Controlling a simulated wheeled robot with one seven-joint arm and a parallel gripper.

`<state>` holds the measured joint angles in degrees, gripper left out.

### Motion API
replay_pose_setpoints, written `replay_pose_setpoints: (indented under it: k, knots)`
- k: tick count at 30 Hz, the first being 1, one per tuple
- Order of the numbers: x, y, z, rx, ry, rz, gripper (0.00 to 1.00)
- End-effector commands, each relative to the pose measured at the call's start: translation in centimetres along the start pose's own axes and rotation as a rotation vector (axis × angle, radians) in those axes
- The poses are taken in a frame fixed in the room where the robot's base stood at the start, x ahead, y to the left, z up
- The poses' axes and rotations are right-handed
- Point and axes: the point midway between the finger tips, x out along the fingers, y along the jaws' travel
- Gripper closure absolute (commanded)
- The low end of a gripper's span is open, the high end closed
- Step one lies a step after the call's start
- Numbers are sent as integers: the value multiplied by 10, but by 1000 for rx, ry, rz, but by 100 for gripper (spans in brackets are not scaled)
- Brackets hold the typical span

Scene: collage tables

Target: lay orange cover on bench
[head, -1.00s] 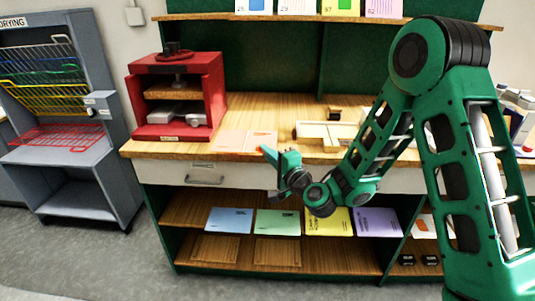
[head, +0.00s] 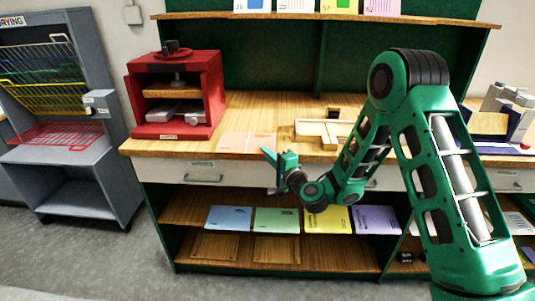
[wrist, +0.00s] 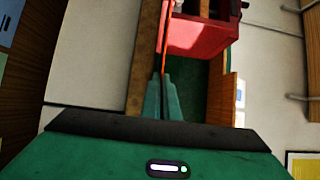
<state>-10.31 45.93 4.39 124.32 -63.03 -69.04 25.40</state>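The orange cover (wrist: 165,45) shows in the wrist view as a thin edge-on strip running out from between my fingertips. My gripper (wrist: 162,78) is shut on it there. In the head view a pale orange flat area (head: 236,142) with a line down its middle lies at the bench's front edge; I cannot tell how much of it is the cover. My gripper (head: 265,151) is at its front right corner. The bench (head: 175,147) has a wooden top and a white drawer front.
A red press (head: 172,95) stands on the bench to the left. A pale wooden jig (head: 318,132) lies right of the orange area. Coloured covers, including a blue one (head: 229,218), lie on the shelf below. A grey drying rack (head: 70,120) stands at far left.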

Motion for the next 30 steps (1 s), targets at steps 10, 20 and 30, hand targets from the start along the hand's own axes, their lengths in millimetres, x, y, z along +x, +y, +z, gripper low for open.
replay_pose_setpoints:
  k: [10,20,30]
  knots:
    - [-2,10,-3,-7,1,18,81]
    - [-15,13,-1,-6,-3,26,80]
    - [-36,15,-4,-5,3,30,77]
